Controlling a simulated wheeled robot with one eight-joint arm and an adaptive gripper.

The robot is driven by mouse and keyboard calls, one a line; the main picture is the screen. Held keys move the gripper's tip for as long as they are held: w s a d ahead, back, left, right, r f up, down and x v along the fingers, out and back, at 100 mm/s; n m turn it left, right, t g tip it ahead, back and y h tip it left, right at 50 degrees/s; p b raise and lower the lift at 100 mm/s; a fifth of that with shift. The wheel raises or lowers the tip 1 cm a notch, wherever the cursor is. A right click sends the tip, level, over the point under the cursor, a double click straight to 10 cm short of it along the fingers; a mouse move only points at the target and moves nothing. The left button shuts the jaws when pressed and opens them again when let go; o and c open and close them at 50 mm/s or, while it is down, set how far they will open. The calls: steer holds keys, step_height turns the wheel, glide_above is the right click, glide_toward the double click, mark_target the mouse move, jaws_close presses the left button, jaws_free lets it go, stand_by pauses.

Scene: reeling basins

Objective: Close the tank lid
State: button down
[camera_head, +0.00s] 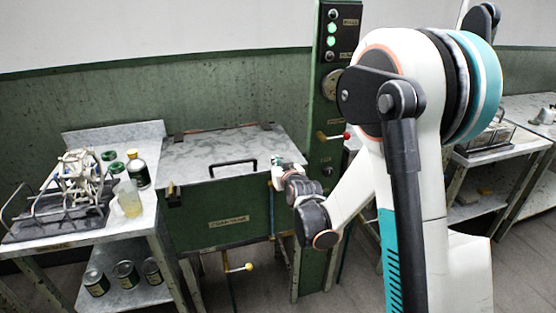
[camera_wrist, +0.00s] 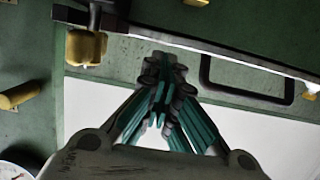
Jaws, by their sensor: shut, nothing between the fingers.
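The tank (camera_head: 222,220) is a green box with a label on its front. Its grey metal lid (camera_head: 215,150) lies over the top and looks flat, with hinges at the back; I cannot tell whether it is fully seated. A black bar handle (camera_head: 232,163) is near the lid's front edge; a dark loop handle also shows in the wrist view (camera_wrist: 248,98). My gripper (camera_head: 279,172) is at the lid's front right corner, partly hidden by its own wrist. In the wrist view my gripper (camera_wrist: 160,75) has its fingers together and empty, beside the loop handle.
A side table on the left holds a wire rack (camera_head: 78,185), a bottle (camera_head: 138,170) and a beaker (camera_head: 128,200), with several tins on its lower shelf. A green control column (camera_head: 335,90) with a red-knobbed lever stands behind right. A yellow-knobbed lever (camera_head: 247,267) sticks out below the tank.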

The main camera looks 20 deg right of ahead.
steer(key=shift+s+f+b, duration=0.1)
steer(key=shift+f+b, duration=0.6)
steer(key=shift+f, duration=1.3)
steer(key=shift+r, duration=0.1)
step_height(320, 180, up, 4)
steer(key=p, duration=0.3)
steer(key=s+f+b, duration=0.3)
steer(key=s+f, duration=0.4)
steer(key=s, duration=0.1)
steer(key=s+a+r+g, duration=0.2)
steer(key=s+r+g, duration=0.2)
steer(key=s+r, duration=0.65)
steer(key=s+g, duration=0.4)
steer(key=s, duration=1.8)
steer(key=shift+a+r, duration=0.15)
steer(key=shift+r, duration=0.1)
